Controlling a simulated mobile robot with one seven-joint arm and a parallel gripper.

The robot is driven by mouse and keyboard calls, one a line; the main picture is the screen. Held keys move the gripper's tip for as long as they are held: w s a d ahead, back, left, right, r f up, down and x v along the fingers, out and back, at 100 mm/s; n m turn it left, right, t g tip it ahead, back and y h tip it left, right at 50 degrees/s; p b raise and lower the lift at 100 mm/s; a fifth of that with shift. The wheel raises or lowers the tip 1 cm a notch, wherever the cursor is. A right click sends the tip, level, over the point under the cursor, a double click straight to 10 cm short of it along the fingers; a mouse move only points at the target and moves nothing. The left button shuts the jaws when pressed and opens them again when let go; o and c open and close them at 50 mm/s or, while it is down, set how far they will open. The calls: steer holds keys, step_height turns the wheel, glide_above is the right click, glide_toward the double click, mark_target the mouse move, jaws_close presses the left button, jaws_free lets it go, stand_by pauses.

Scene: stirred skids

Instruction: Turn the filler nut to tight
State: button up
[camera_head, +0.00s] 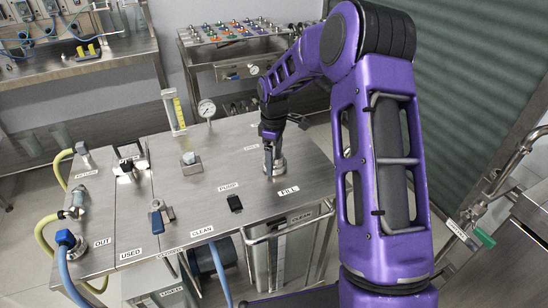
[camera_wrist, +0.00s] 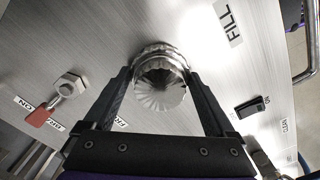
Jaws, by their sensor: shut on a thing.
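The filler nut (camera_wrist: 162,88) is a shiny metal cap with a fluted edge, seated on the brushed steel top beside the FILL label (camera_wrist: 228,22). My gripper (camera_wrist: 160,76) has one finger on each side of the nut and is shut on it in the wrist view. In the head view my gripper (camera_head: 270,158) points down at the nut (camera_head: 279,166), which is partly hidden by the fingers. The FILL label (camera_head: 289,190) lies just in front of it. I see no mark that shows how tight the nut is.
The steel skid top (camera_head: 215,175) carries a round gauge (camera_head: 207,109), a sight tube (camera_head: 173,111), a black PUMP switch (camera_head: 235,203) and several valves at left.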

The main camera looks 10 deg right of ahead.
steer(key=shift+m+p, duration=0.3)
steer(key=shift+m, duration=4.3)
steer(key=shift+m+p, duration=0.45)
steer(key=shift+m, duration=1.85)
steer(key=shift+d+m, duration=0.1)
steer(key=shift+m, duration=1.3)
steer(key=shift+m+p, duration=0.3)
steer(key=shift+m, duration=0.4)
steer(key=o, duration=1)
steer(key=shift+o, duration=0.2)
steer(key=shift+r, duration=0.1)
